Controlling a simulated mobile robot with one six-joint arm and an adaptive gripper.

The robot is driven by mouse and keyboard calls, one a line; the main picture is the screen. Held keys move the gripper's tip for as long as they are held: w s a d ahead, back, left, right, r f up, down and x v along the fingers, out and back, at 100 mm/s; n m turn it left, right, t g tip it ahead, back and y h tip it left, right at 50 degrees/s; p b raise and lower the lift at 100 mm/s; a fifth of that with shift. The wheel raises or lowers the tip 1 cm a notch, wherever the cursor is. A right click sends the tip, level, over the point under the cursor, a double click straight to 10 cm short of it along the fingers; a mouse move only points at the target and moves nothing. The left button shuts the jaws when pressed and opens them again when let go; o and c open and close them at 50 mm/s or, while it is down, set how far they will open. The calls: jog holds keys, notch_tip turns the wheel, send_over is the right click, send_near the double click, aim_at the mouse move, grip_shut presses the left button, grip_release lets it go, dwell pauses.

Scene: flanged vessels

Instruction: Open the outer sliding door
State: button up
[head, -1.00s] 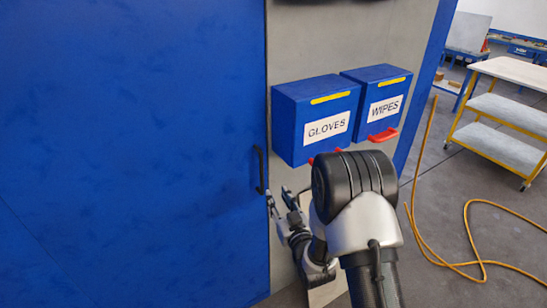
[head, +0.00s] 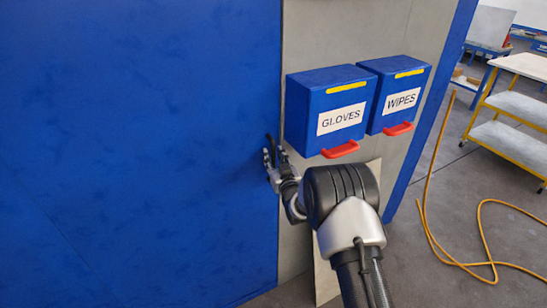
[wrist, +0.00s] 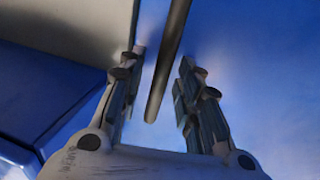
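The blue sliding door (head: 140,150) fills the left of the head view, its right edge beside a grey wall. Its dark bar handle (wrist: 168,65) runs between my gripper's fingers in the wrist view, with a gap to the finger on each side. In the head view my gripper (head: 273,158) is at the door's right edge and covers most of the handle. My gripper is open, with its fingers on either side of the handle.
Blue boxes marked GLOVES (head: 330,108) and WIPES (head: 397,93), with red lower handles, hang on the grey wall (head: 350,30) right of the door. A yellow hose (head: 430,220) lies on the floor at right, near a shelved cart (head: 510,120).

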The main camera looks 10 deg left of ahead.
jog(key=shift+w+a, duration=0.2)
jog(key=shift+w, duration=0.2)
grip_shut()
dwell(0.6)
